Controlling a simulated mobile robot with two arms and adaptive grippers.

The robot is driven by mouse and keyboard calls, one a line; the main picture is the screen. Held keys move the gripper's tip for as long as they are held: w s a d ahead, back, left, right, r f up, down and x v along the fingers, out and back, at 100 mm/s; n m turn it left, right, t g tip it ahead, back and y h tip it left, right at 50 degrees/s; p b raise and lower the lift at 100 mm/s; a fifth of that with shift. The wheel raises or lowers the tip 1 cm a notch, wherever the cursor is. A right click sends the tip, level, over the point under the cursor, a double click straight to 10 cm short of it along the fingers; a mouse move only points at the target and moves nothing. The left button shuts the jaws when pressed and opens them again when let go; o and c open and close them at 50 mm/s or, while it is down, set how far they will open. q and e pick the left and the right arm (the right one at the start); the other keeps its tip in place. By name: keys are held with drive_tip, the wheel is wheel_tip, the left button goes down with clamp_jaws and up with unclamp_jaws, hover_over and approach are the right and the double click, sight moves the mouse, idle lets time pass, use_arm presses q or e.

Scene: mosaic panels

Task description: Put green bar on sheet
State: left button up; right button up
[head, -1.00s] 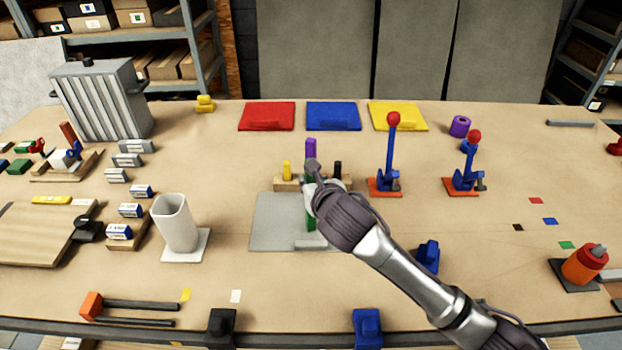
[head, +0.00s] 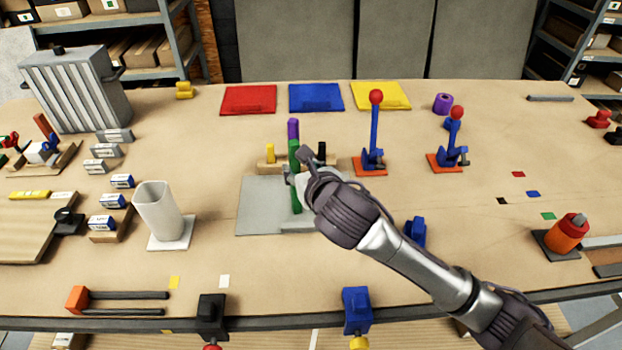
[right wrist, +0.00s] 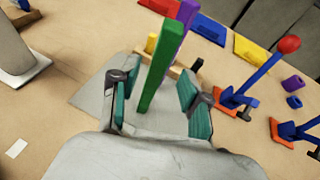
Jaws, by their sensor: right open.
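The green bar (head: 295,160) stands upright over the grey sheet (head: 258,215), in front of a small wooden rack (head: 268,167). Its lower end appears to meet the sheet, though part is hidden by my gripper in the head view. In the right wrist view the green bar (right wrist: 162,68) rises between the teal fingers of my right gripper (right wrist: 160,105), with a gap on each side. My right gripper (head: 301,184) is open around the bar, low over the sheet. My left gripper is not in view.
A purple bar (head: 293,128), a yellow peg (head: 270,153) and a black peg (head: 322,149) stand at the rack. Two red-knobbed blue levers (head: 373,135) (head: 455,140) are to the right. A white cup (head: 160,210) stands left of the sheet. The front middle is mostly clear.

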drive_tip(key=v, duration=0.6)
drive_tip(key=shift+s+b, duration=0.3)
drive_tip(key=shift+s, duration=0.05)
drive_tip(key=shift+d+r, duration=0.1)
drive_tip(key=shift+d, duration=0.05)
